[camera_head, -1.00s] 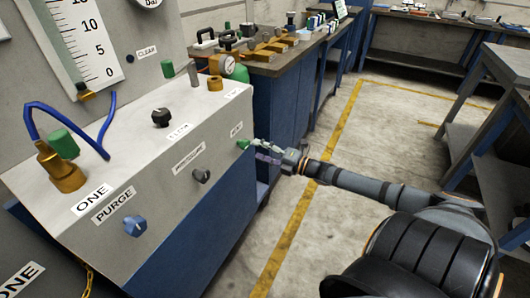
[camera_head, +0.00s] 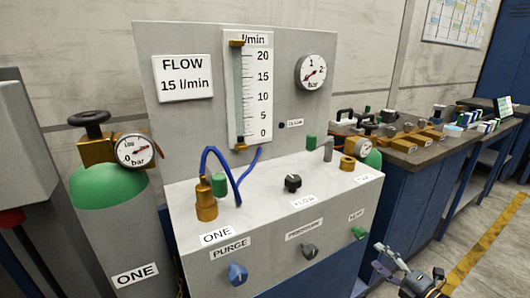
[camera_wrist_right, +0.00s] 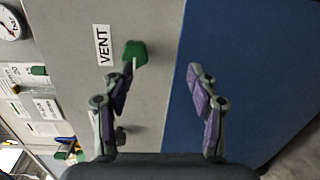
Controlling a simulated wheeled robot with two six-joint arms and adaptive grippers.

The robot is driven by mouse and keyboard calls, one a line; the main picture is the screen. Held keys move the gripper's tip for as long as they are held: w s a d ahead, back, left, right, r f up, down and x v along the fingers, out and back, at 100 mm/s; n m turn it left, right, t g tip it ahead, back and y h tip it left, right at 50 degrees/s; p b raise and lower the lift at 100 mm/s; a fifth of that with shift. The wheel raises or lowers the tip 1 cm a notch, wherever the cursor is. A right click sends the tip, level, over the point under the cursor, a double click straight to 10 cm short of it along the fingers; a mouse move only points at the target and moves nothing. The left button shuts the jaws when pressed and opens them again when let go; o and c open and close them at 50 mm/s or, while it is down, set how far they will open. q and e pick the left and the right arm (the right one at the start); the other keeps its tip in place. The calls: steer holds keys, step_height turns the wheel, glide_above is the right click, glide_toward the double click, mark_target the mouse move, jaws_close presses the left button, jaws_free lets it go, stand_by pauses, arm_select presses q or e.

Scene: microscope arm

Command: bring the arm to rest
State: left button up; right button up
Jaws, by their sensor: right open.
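My right gripper (camera_head: 379,258) is at the lower right of the head view, just below and right of the green VENT knob (camera_head: 358,233) on the front of the grey panel (camera_head: 340,215). In the right wrist view the right gripper (camera_wrist_right: 160,70) is open, its purple-padded fingers wide apart with nothing held. There the green VENT knob (camera_wrist_right: 135,52) shows close to the left finger's tip. I cannot tell whether they touch. My left gripper is not in view.
The panel carries a blue PURGE knob (camera_head: 237,274), a PRESSURE knob (camera_head: 309,251) and a black FLOW knob (camera_head: 292,183). A green-topped cylinder (camera_head: 110,195) stands at the left. A cluttered bench (camera_head: 400,190) is behind at the right. Open floor (camera_head: 500,255) lies at the lower right.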

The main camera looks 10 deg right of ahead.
steer(key=s+f+m+g+h, duration=0.35)
steer(key=f+m, duration=0.45)
steer(key=f, duration=0.5)
steer(key=s+a+f+m+g+h, duration=0.1)
steer(key=s+a+f+m+g, duration=0.35)
steer(key=s+f, duration=0.3)
steer(key=s+a+f+m+g+h, duration=0.25)
steer(key=s+a+f+m, duration=0.35)
steer(key=f, duration=0.3)
steer(key=s+a+f+m+g+y, duration=0.1)
steer(key=s+a+f+m+g, duration=0.1)
steer(key=s+a+m+g, duration=0.35)
arm_select(q)
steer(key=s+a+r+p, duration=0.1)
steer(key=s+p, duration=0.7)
steer(key=p, duration=0.4)
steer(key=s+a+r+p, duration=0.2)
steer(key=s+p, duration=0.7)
steer(key=p, duration=0.3)
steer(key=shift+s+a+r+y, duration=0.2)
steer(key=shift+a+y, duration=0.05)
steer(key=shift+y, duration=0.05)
arm_select(e)
steer(key=s+d+r+n, duration=0.1)
steer(key=s+d, duration=0.1)
steer(key=s, duration=0.8)
steer(key=s+d+r+t, duration=0.1)
steer(key=s+r, duration=0.1)
steer(key=s, duration=0.8)
steer(key=shift+d+n, duration=0.4)
